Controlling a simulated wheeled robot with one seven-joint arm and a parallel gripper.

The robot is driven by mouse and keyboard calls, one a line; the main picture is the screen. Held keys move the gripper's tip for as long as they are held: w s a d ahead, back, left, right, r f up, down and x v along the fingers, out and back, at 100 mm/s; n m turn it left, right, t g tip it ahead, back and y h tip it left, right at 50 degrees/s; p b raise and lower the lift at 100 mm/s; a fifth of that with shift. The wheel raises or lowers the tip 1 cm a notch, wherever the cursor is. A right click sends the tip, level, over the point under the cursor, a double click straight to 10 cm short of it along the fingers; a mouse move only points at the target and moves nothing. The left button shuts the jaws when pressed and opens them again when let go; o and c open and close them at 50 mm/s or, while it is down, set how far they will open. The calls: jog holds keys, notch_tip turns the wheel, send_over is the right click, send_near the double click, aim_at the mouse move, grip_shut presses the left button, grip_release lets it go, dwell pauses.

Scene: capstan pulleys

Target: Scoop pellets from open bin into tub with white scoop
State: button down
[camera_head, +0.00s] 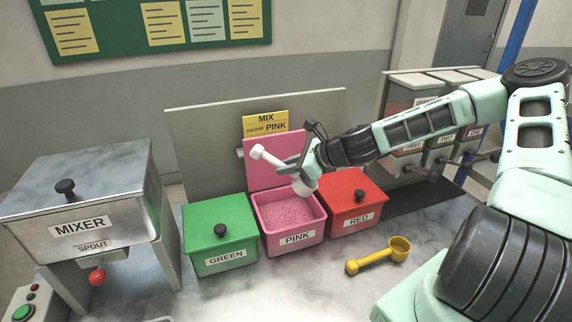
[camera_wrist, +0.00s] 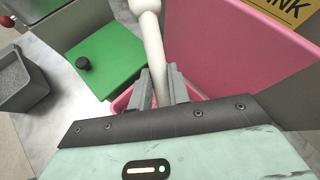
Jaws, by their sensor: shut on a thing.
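My gripper (camera_head: 291,165) is shut on the handle of the white scoop (camera_head: 270,158), above the open pink bin. The scoop is tilted, its knobbed handle end up to the left and its cup end (camera_head: 305,187) low at the bin's back right. I cannot tell whether the cup holds pellets or touches them. The PINK bin (camera_head: 296,238) has its lid up and holds pink pellets (camera_head: 288,212). In the wrist view the scoop handle (camera_wrist: 153,45) runs between my fingers, and the cup is hidden. A grey tub (camera_wrist: 22,98) with a speckled grey inside stands at the left there.
The closed GREEN bin (camera_head: 222,262) and RED bin (camera_head: 356,213) flank the pink bin. A yellow scoop (camera_head: 375,259) lies on the table at the front right. The MIXER (camera_head: 80,200) stands at left. A sign (camera_head: 265,122) reads MIX COLOUR PINK.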

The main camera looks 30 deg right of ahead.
notch_tip(320, 180, down, 15)
jog(key=b, duration=0.9)
jog(key=shift+s+r, duration=0.1)
jog(key=shift+a+f, duration=0.1)
jog(key=shift+f, duration=0.1)
dwell(0.3)
jog(key=shift+r, duration=0.2)
notch_tip(320, 180, up, 2)
jog(key=p, duration=0.2)
jog(key=shift+r+p, duration=0.25)
jog(key=shift+p, duration=0.05)
jog(key=shift+w+r+p, duration=0.2)
jog(key=shift+w+p, duration=0.05)
jog(key=shift+p, duration=0.1)
